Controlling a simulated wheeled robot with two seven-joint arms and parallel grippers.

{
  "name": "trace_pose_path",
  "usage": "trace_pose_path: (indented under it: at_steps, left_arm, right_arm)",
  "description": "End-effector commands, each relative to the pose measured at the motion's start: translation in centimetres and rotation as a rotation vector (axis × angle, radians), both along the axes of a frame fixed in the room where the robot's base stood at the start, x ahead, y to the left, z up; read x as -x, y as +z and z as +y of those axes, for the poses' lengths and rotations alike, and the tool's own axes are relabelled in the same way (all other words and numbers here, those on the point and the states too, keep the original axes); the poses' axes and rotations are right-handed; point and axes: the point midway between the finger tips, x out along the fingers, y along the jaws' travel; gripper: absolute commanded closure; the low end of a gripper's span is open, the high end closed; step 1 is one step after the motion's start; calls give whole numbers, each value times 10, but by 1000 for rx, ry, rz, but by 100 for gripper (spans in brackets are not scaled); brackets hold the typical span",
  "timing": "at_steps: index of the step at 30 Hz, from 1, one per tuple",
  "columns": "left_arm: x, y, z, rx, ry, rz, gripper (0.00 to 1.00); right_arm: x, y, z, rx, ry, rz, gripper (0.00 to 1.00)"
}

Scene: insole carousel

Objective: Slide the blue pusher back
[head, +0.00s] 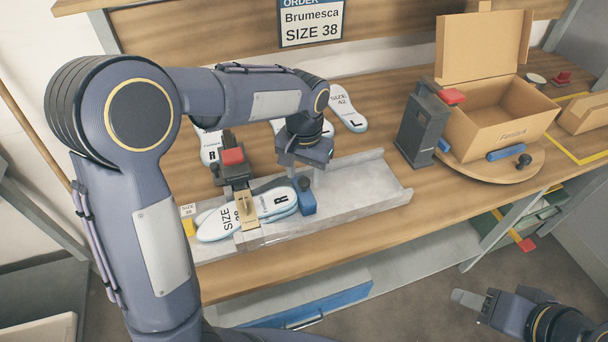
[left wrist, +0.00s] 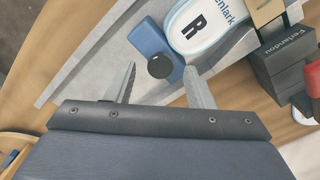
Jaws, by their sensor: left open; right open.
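The blue pusher (head: 307,202) stands on the grey metal channel (head: 370,180), at the right end of the insoles, with a dark round knob on top. In the left wrist view the blue pusher (left wrist: 150,38) and its knob (left wrist: 160,66) lie between and just beyond my fingertips. My left gripper (left wrist: 158,75) is open and empty, apart from the knob as far as I can tell. In the head view my left gripper (head: 303,172) is above and behind the pusher, its fingers partly hidden. My right gripper (head: 462,298) is off the bench at lower right, only partly in view.
Stacked insoles (head: 245,213) marked size 38 lie left of the pusher, under a dark clamp (head: 232,168) with a red top. More insoles lie behind the channel. An open cardboard box (head: 495,120) and a dark device (head: 420,128) stand right. The channel's right end is clear.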

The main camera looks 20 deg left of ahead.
Motion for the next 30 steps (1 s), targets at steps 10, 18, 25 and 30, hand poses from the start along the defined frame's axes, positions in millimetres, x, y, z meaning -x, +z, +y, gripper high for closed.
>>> trace_pose_path:
  at_steps: [10, 18, 25, 30]
  left_arm:
    - [0, -14, 0, 0, 0, -1, 52]
    - [0, -14, 0, 1, 0, -1, 75]
    - [0, -14, 0, 1, 0, -1, 100]
    - [0, -13, -1, 1, 0, -1, 100]
  right_arm:
    - [0, 0, 0, 0, 0, 0, 52]
    - [0, 0, 0, 0, 0, 0, 52]
    - [0, 0, 0, 0, 0, 0, 52]
    - [0, 1, 0, 0, 0, 0, 52]
